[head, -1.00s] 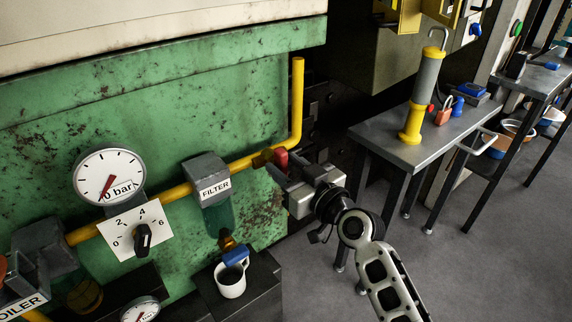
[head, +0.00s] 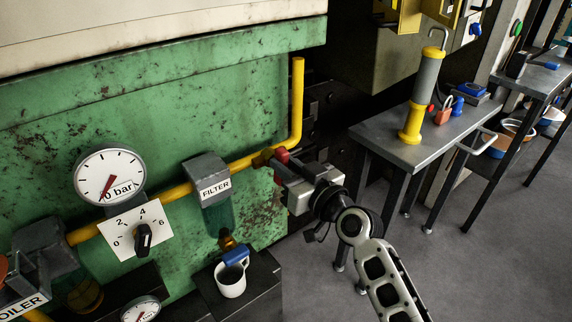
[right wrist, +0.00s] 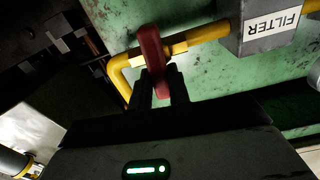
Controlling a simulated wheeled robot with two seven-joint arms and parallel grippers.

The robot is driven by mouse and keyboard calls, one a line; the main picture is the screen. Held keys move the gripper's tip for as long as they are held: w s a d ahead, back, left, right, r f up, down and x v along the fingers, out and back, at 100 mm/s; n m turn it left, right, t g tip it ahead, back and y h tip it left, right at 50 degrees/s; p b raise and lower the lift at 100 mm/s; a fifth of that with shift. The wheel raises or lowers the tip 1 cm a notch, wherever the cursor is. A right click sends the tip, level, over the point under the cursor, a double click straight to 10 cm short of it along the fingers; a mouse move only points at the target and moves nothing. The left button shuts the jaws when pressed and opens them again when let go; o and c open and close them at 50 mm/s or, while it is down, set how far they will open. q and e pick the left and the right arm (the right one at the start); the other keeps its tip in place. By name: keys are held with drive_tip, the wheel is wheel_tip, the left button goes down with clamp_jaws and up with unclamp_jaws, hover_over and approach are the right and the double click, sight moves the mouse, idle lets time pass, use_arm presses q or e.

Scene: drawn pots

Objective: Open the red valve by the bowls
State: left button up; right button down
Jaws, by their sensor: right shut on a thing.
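A red valve handle (head: 282,155) sits on the yellow pipe (head: 240,163) just right of the filter unit (head: 208,178). My right gripper (head: 284,169) is at the handle. In the right wrist view the red handle (right wrist: 151,45) stands up from between the two dark fingers of my right gripper (right wrist: 161,88), which are shut on its lower end. The brass valve body (right wrist: 176,49) shows behind it on the pipe. The bowls (head: 516,129) are well away at the far right, on a low shelf under a table. My left gripper is not in view.
A pressure gauge (head: 109,175) reads near 0 bar above a white dial plate (head: 136,233). A white mug (head: 231,279) stands on a dark block below the filter.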

drive_tip(key=m, duration=0.4)
drive_tip(key=shift+w+d+f+p, duration=0.1)
drive_tip(key=shift+w+d+p, duration=0.1)
drive_tip(key=shift+p, duration=0.1)
drive_tip(key=shift+w+d+f+m+p, duration=0.1)
drive_tip(key=shift+f+m+p, duration=0.15)
drive_tip(key=shift+m, duration=1.9)
drive_tip(key=shift+d+f+m+p, duration=0.15)
drive_tip(key=shift+m+p, duration=0.05)
drive_tip(key=shift+m, duration=1.9)
drive_tip(key=shift+w+d+f+m+p, duration=0.1)
drive_tip(key=shift+f+m+p, duration=0.15)
drive_tip(key=shift+m, duration=1.9)
drive_tip(key=c, duration=1.3)
unclamp_jaws()
